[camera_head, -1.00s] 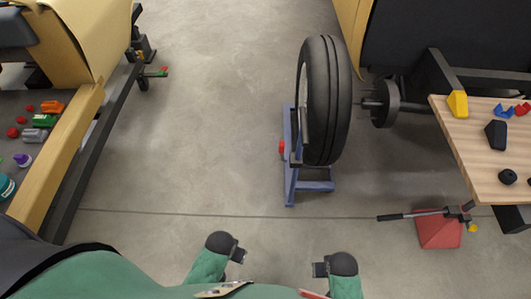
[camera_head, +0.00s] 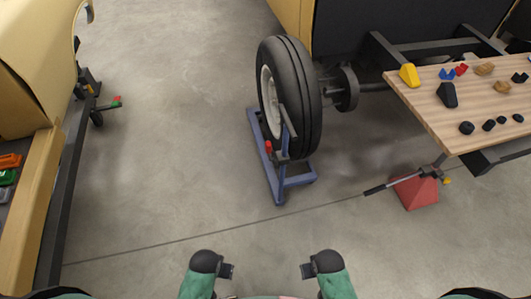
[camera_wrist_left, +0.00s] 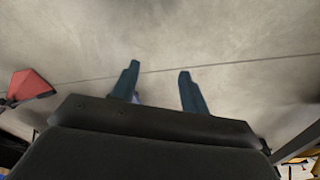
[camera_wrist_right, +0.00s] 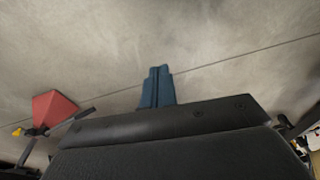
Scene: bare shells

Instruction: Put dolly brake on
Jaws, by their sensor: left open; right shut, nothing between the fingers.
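The blue wheel dolly (camera_head: 279,187) stands on the floor ahead, under a large black tyre (camera_head: 297,95) that is upright. A small red part (camera_head: 268,147), which looks like the brake pedal or lever, is on the dolly's left side near its front. My left gripper (camera_head: 232,271) is in the lower middle, apart from the dolly, and its two fingers are spread and empty in the left wrist view (camera_wrist_left: 158,90). My right gripper (camera_head: 303,271) is also low and apart from it. Its fingers are together with nothing between them in the right wrist view (camera_wrist_right: 158,88).
A wooden table (camera_head: 440,118) with several small parts is at the right. A red wedge-shaped stand (camera_head: 417,191) with a long-handled tool (camera_head: 395,182) lies on the floor below it. A hub on an axle (camera_head: 346,88) is right of the tyre. The floor between is clear.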

